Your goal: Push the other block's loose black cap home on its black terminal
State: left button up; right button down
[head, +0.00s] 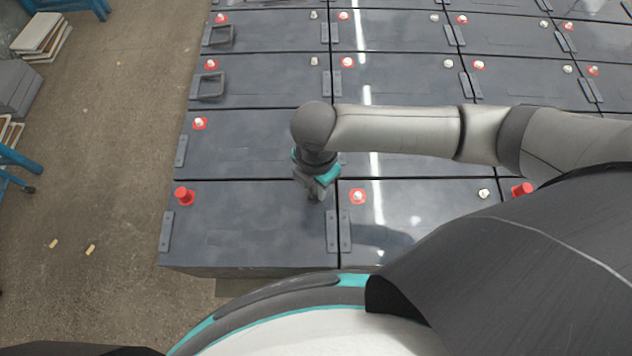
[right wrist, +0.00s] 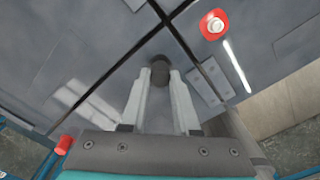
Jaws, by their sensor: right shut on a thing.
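My right gripper (head: 314,198) reaches down onto the right end of the front-left battery block (head: 245,225). In the right wrist view its two fingers (right wrist: 161,76) are shut on a small black cap (right wrist: 160,66), close to the block's corner. The black terminal under the cap is hidden, and I cannot tell how far down the cap sits. The same block has a red cap (head: 184,196) at its left end, which also shows in the right wrist view (right wrist: 62,145). My left gripper is not in view.
The block to the right has a bare terminal in a red ring (head: 358,196) and a bare post (head: 484,194). Another red cap (head: 521,190) stands farther right. More blocks fill the rows behind, some with handles (head: 208,86). Open floor (head: 90,130) lies left.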

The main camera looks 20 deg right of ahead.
jog(key=shift+f, duration=0.45)
dwell(0.5)
jog(key=shift+c, duration=0.5)
grip_release()
jog(key=shift+r+p, duration=1.25)
jog(key=shift+r, duration=2.3)
